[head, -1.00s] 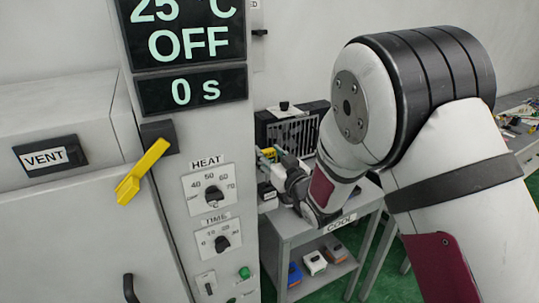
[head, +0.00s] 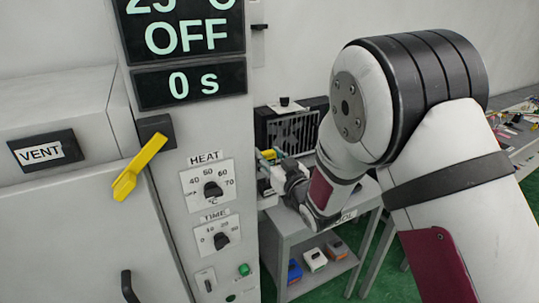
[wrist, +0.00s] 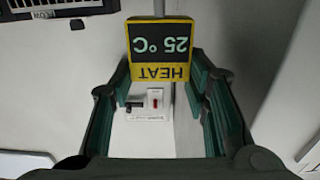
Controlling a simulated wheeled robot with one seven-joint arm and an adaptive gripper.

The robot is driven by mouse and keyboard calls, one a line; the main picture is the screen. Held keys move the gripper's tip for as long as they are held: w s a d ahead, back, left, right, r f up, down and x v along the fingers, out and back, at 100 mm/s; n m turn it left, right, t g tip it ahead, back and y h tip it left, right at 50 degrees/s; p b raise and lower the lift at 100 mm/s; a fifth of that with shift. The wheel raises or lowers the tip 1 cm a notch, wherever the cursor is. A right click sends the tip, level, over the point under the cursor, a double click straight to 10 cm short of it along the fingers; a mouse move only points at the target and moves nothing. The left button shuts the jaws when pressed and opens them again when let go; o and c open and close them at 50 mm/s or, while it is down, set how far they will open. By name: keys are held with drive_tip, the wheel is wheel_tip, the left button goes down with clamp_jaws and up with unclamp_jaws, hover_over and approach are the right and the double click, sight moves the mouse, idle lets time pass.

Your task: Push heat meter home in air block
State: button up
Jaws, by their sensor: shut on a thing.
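The heat meter (wrist: 160,50) is a yellow-framed block with a dark face reading "25 °C" and "HEAT", upside down in the wrist view. My gripper (wrist: 161,77) is shut on it, one green-padded finger on each side. A thin grey stem runs from the meter to the top edge of the wrist view. In the head view my gripper (head: 283,168) is low beside the grey panel, with a bit of yellow at its tip. I cannot tell for sure which thing is the air block, nor whether the meter's stem touches it.
A dark grilled unit (head: 293,132) stands behind my gripper on a grey stand (head: 290,228). Small coloured blocks (head: 314,260) lie on its lower shelf. The panel with HEAT and TIME dials (head: 212,190) and a yellow lever (head: 140,167) stands left. A white plate (wrist: 155,103) shows beyond the meter.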

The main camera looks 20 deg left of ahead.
drive_tip(key=shift+f+b, duration=0.6)
drive_tip(key=shift+f, duration=1)
drive_tip(key=o, duration=1.2)
drive_tip(key=v, duration=1.2)
drive_tip(key=shift+s, duration=0.1)
